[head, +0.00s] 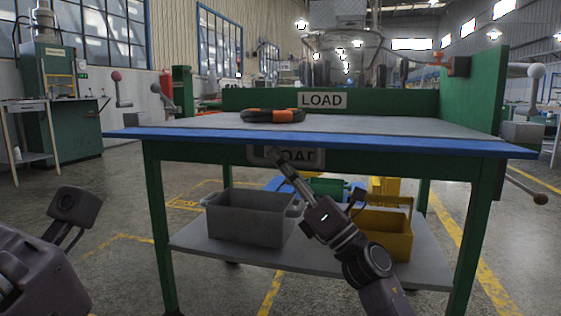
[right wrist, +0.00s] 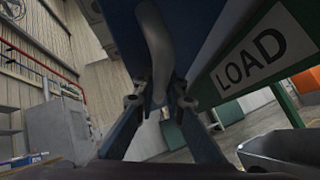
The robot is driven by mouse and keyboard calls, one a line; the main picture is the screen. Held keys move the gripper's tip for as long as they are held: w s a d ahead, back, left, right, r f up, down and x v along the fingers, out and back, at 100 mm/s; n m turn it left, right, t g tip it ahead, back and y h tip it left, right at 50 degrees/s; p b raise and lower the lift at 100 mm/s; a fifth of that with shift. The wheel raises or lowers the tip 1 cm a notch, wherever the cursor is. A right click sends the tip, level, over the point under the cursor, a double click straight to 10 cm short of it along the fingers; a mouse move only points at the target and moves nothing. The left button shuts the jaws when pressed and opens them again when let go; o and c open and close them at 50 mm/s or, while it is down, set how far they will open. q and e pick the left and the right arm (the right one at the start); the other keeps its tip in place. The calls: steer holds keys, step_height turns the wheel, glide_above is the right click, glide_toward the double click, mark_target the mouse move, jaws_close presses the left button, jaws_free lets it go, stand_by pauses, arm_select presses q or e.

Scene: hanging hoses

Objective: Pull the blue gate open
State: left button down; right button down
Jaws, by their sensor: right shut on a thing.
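The blue gate (head: 400,143) shows as a long, thin blue bar across the front of the green table, level with its top. In the right wrist view a blue surface (right wrist: 205,25) carries a pale grey curved handle (right wrist: 155,45). My right gripper (head: 274,154) reaches up to the underside of the blue bar, left of the table's middle. In the right wrist view its fingers (right wrist: 159,92) are closed around the lower end of the handle. The fingers hide part of the handle. Part of my left arm shows at the lower left; its fingers are not visible.
A coiled black and orange hose (head: 272,115) lies on the grey tabletop (head: 390,123). A LOAD sign (head: 323,101) is on the green back board, another (right wrist: 251,60) on the green front rail. A grey bin (head: 245,222) and yellow bin (head: 388,237) stand on the lower shelf.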

steer(key=shift+s+a, duration=0.2)
steer(key=c, duration=2)
jaws_free()
steer(key=shift+d, duration=0.1)
steer(key=shift+o, duration=0.2)
steer(key=v, duration=1.2)
